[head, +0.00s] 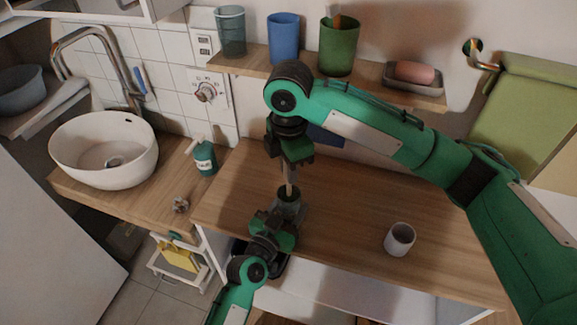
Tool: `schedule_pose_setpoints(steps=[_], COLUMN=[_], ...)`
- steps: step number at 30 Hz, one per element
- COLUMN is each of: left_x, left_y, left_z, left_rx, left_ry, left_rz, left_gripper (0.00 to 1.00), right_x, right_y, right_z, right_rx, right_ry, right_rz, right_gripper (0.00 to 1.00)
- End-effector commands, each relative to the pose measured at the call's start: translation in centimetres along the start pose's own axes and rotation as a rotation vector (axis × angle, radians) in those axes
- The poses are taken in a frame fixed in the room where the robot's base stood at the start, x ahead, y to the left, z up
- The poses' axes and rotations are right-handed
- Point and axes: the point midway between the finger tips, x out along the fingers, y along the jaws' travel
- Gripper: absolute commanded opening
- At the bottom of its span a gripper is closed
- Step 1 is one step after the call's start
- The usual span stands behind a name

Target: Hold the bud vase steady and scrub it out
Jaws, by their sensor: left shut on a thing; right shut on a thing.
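The bud vase (293,207), small and greyish with a dark mouth, stands upright on the wooden counter, partly hidden by my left gripper. My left gripper (284,222) comes in from below and is shut on the vase's near side. My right gripper (290,158) is directly above the vase, pointing down. It is shut on a thin pale brush handle (288,176), whose lower end goes into the vase's mouth. The brush head is hidden, so I cannot tell how deep it sits.
A white cup (400,239) stands on the wooden counter (345,215) to the right. A teal soap bottle (205,160) stands to the left, near the white basin (104,150). Above, a shelf (262,66) holds tumblers and a soap dish (412,76). The counter's middle is clear.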

Motion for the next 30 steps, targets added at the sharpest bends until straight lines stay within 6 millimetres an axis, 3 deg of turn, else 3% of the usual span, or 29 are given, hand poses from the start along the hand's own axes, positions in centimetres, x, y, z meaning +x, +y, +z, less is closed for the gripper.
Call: schedule_pose_setpoints(steps=[30], left_x=[0.0], left_y=[0.0], left_z=[0.0], left_rx=[0.000], left_ry=[0.000], left_rz=[0.000], left_gripper=[0.25], right_x=[-8.1], right_y=[0.0], right_z=[0.0], right_rx=[0.000], right_ry=[-0.001], right_rz=[0.002], right_gripper=[0.00])
